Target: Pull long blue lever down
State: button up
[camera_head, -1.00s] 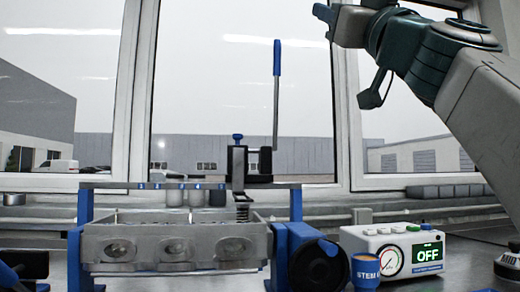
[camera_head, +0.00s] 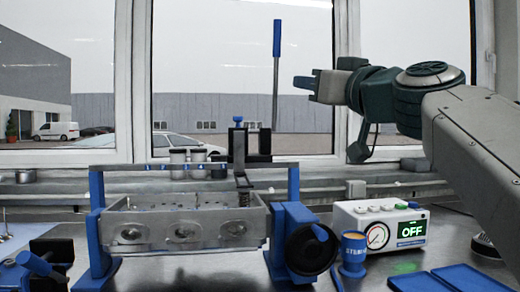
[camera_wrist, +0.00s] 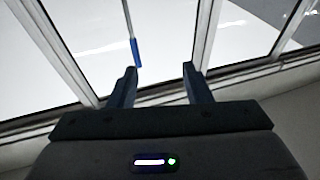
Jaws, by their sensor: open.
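The long lever stands upright, with a blue grip (camera_head: 277,38) on a thin metal rod, above the spring compressor (camera_head: 240,150) on the fixture. My gripper (camera_head: 303,83) is to the right of the rod, a little below the blue grip, and points left. In the wrist view the jaws of my gripper (camera_wrist: 160,82) are open with nothing between them. The blue grip (camera_wrist: 137,52) shows there beyond the jaws, near the tip of the left finger. It looks apart from the jaws.
The cylinder head (camera_head: 180,228) sits in a blue-ended frame, with a black handwheel (camera_head: 310,250) at its right. A gauge box (camera_head: 385,228) reading OFF, a blue cup (camera_head: 354,250) and blue trays (camera_head: 440,280) stand at right. Windows are behind.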

notch_tip(320, 180, down, 10)
jog(key=w+a+m+g+h+p, duration=0.1)
jog(key=w+m+g+h+p, duration=0.1)
jog(key=g+p, duration=0.4)
jog(key=s+d+f+m+g+h+p, duration=0.1)
jog(key=s+f+g+h+p, duration=0.1)
jog(key=f, duration=0.6)
jog(key=s+d+f+m+g+h+p, duration=0.1)
jog(key=s+f+g+p, duration=0.3)
jog(key=s+f+p, duration=0.3)
jog(key=f+p, duration=0.1)
jog(key=p, duration=0.1)
jog(key=shift+s+g+h+p, duration=0.3)
jog(key=shift+h, duration=0.1)
jog(key=s+d+f+g+p, duration=0.1)
jog(key=s+f, duration=0.1)
jog(key=s, duration=0.1)
jog(key=s+d+f+m+g+h+p, duration=0.1)
jog(key=s+f+p, duration=0.1)
jog(key=s, duration=0.1)
jog(key=s+d+f+g+h+p, duration=0.1)
jog(key=s+f, duration=0.1)
jog(key=shift+s+d+f, duration=0.15)
jog(key=shift+s+d, duration=0.05)
jog(key=shift+s, duration=0.2)
jog(key=shift+c, duration=0.8)
jog(key=shift+s+d+f+g+h, duration=0.2)
jog(key=shift+s+f+g+h, duration=0.1)
grip_shut()
jog(key=shift+s, duration=0.1)
